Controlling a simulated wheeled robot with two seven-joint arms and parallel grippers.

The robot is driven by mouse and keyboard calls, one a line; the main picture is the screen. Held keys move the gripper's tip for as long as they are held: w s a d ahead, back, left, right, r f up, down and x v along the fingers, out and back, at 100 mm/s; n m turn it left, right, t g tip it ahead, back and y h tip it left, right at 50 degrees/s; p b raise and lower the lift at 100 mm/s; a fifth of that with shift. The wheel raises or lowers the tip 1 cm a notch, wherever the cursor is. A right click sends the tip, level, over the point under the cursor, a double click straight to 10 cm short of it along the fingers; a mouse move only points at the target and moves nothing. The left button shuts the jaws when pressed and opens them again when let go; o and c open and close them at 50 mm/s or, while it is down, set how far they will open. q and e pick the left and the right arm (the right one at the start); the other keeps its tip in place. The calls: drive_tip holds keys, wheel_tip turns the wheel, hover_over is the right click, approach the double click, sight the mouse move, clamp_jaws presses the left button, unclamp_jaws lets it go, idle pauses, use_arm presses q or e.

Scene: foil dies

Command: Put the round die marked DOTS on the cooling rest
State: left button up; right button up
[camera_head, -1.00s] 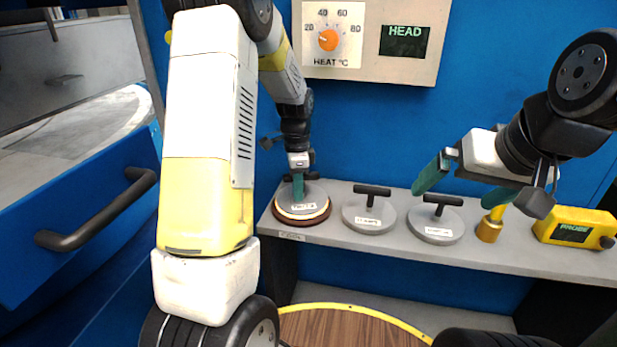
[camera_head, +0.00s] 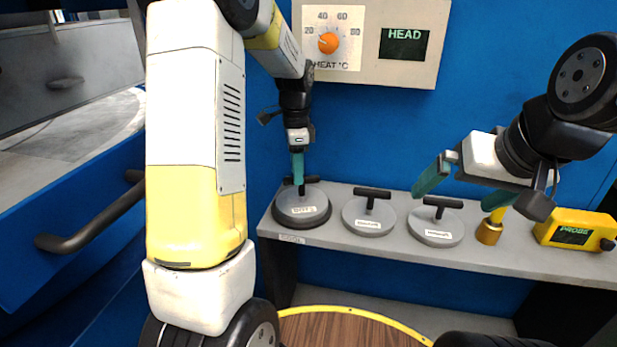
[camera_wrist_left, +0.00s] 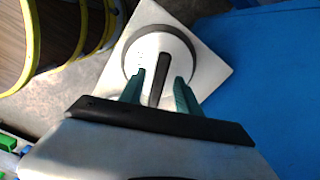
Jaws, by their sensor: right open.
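The round grey die marked DOTS (camera_head: 301,203) lies flat on a dark round rest (camera_head: 280,218) at the shelf's left end. Its black T-handle (camera_head: 310,180) points up. My left gripper (camera_head: 298,178) is right over the die, pointing down. In the left wrist view, the fingers of my left gripper (camera_wrist_left: 160,82) stand open on either side of the handle bar (camera_wrist_left: 158,75), with gaps beside it. The die (camera_wrist_left: 146,60) shows inside a dark ring there. My right gripper (camera_head: 465,188) is open and empty above the shelf's right half.
Two more grey dies, one in the middle (camera_head: 368,222) and one further right (camera_head: 436,234), lie on the grey shelf (camera_head: 390,252). A brass-tipped yellow probe (camera_head: 489,230) and its yellow box (camera_head: 575,230) are at the right. A heat dial (camera_head: 328,42) is on the wall.

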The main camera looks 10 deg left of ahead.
use_arm(q)
wheel_tip(320, 180, up, 5)
idle(1.5)
